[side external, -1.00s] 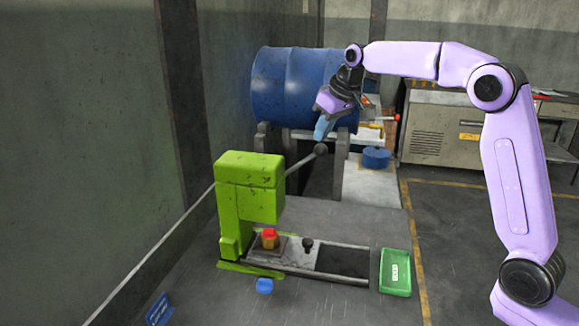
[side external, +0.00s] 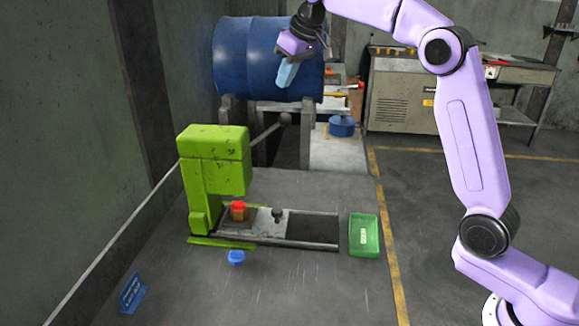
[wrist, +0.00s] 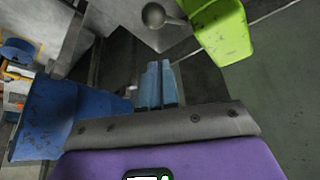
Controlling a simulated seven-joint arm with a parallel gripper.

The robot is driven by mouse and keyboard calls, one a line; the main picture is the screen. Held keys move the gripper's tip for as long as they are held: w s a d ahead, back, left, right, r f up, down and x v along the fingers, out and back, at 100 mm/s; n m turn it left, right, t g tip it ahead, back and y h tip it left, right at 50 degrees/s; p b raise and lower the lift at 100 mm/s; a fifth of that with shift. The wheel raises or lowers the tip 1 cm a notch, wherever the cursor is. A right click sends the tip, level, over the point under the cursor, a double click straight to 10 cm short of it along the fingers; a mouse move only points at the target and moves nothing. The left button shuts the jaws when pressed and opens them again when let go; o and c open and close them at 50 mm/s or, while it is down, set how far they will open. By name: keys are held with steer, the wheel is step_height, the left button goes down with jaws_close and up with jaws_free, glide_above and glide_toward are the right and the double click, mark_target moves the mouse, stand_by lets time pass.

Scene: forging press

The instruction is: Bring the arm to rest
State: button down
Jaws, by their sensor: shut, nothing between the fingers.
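My gripper (side external: 286,78) is up in the air above the dark ball (side external: 286,118) at the end of the press lever, in front of the blue drum. Its blue fingers are shut with nothing between them and point downward. In the wrist view the two fingers (wrist: 158,86) lie side by side, apart from the lever ball (wrist: 153,15). The green press (side external: 213,160) stands on the floor plate at left. A brass-coloured piece with a red top (side external: 238,210) sits on its slide, in front of the press column.
The blue drum (side external: 265,60) lies on a stand close behind my gripper. A black knob (side external: 277,215) is on the slide. A green tray (side external: 363,236) is at right, a blue object (side external: 236,257) in front. A blue pot (side external: 341,126) stands behind.

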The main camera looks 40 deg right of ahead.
steer(key=shift+s+a+f, duration=0.1)
steer(key=shift+s+a, duration=0.1)
steer(key=shift+a, duration=0.1)
steer(key=s+a+f+n+g, duration=0.2)
steer(key=s+a+f, duration=0.2)
steer(key=s, duration=0.6)
steer(key=s+a+f+n+g, duration=0.1)
steer(key=s+a+f+n, duration=0.25)
steer(key=s, duration=0.65)
steer(key=s+d+f+n, duration=0.1)
steer(key=s+d+f, duration=0.2)
steer(key=s, duration=0.5)
steer(key=s+d+f+n+g, duration=0.1)
steer(key=s+d+f, duration=0.2)
steer(key=s+f, duration=0.2)
steer(key=s+d+f+n+h, duration=0.1)
steer(key=s+f, duration=0.3)
steer(key=s, duration=0.8)
steer(key=shift+d+n+g, duration=0.4)
steer(key=shift+d+n, duration=0.15)
steer(key=shift+d, duration=0.35)
steer(key=shift+w, duration=0.1)
